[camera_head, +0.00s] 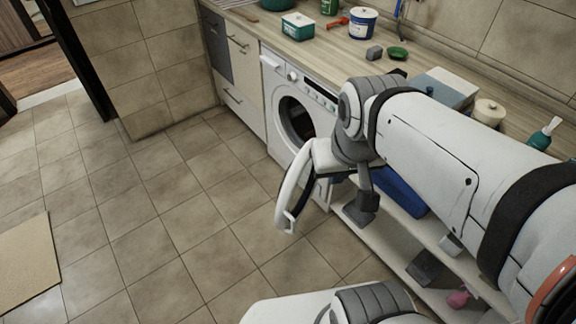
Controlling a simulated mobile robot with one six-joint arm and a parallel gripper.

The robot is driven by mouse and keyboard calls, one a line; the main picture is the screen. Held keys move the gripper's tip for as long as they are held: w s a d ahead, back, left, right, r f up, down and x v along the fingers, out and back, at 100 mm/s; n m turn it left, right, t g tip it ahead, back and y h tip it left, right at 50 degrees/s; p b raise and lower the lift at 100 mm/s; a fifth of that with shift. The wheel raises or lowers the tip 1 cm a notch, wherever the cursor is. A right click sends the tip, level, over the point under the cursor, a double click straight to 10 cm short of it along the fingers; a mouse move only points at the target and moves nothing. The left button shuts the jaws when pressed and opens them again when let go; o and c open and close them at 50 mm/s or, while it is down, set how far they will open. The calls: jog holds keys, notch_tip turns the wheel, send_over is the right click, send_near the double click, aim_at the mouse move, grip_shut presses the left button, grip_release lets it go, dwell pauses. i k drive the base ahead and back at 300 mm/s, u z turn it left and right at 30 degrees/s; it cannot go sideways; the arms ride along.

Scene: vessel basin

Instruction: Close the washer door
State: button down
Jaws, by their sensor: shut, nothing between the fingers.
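The white front-loading washer (279,78) stands under the counter, with its round dark opening uncovered. Its door (287,197), a white ring with a dark inner rim, stands swung open, jutting out over the floor and seen nearly edge-on. My arm comes in from the right and hides part of the washer's right side and the door's hinge area. My gripper (361,211), dark grey, points down just right of the open door and is shut with nothing in it. I cannot tell whether any part of my wrist touches the door.
The wooden counter (300,50) carries tubs, a red-handled tool and a green dish. Drawers (240,60) stand left of the washer. A low white shelf (415,238) with a blue item (402,194) lies right of it. The tiled floor (170,220) in front is clear.

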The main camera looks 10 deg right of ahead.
aim_at(286, 221)
jog(key=z, duration=0.25)
jog(key=i, duration=0.8)
jog(key=z, duration=1.05)
jog(key=k, duration=0.6)
jog(key=u, duration=1.05)
